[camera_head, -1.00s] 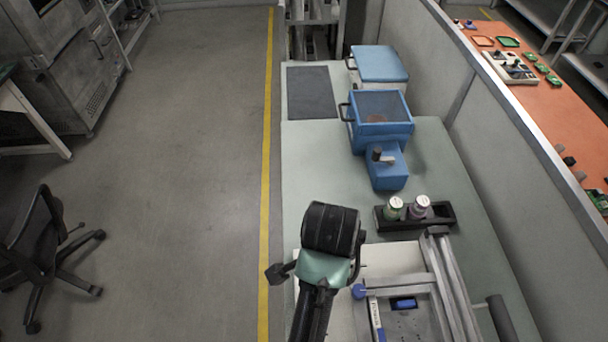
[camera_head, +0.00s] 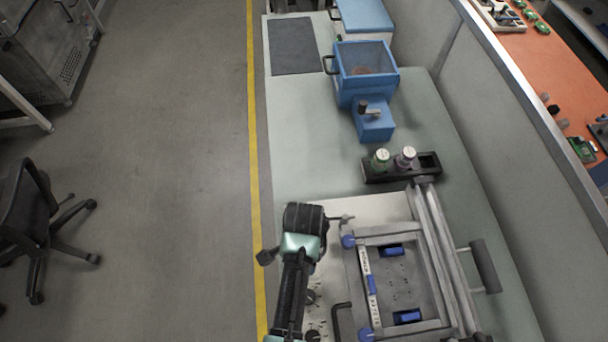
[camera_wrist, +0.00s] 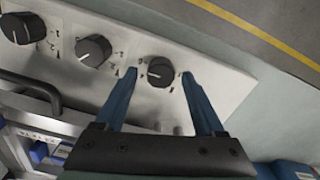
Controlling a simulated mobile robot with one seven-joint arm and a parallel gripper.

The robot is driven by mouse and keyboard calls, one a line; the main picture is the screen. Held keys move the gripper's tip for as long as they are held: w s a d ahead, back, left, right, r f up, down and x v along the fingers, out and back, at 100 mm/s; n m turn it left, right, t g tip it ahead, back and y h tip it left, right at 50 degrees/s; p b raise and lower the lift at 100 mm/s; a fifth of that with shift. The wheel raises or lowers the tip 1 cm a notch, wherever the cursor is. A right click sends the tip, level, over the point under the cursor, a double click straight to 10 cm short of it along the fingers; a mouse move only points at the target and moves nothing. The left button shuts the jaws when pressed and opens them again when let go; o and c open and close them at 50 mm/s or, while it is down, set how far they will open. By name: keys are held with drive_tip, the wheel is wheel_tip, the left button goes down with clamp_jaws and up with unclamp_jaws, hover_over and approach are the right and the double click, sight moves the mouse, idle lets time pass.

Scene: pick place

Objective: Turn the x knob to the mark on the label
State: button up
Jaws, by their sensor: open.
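In the wrist view, three round black knobs sit in a row on a white panel (camera_wrist: 232,70): one at the far left (camera_wrist: 22,28), one in the middle (camera_wrist: 93,50) and one at the right (camera_wrist: 160,72). Small printed marks surround each, too small to read, so I cannot tell which is the x knob. My gripper (camera_wrist: 159,76) is open, with one blue finger on each side of the right knob. I cannot tell whether the fingers touch it. In the head view, my arm covers part of the panel and two knobs (camera_head: 311,297) (camera_head: 313,335) show beside it.
A metal frame with blue clips (camera_head: 407,316) stands right of the knobs, with a dark curved handle (camera_head: 337,318) between. A black holder (camera_head: 428,160) with two small bottles and a blue machine (camera_head: 372,125) stand farther back. Open floor (camera_head: 165,200) lies left.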

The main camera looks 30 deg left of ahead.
drive_tip(key=shift+f, duration=0.25)
clamp_jaws()
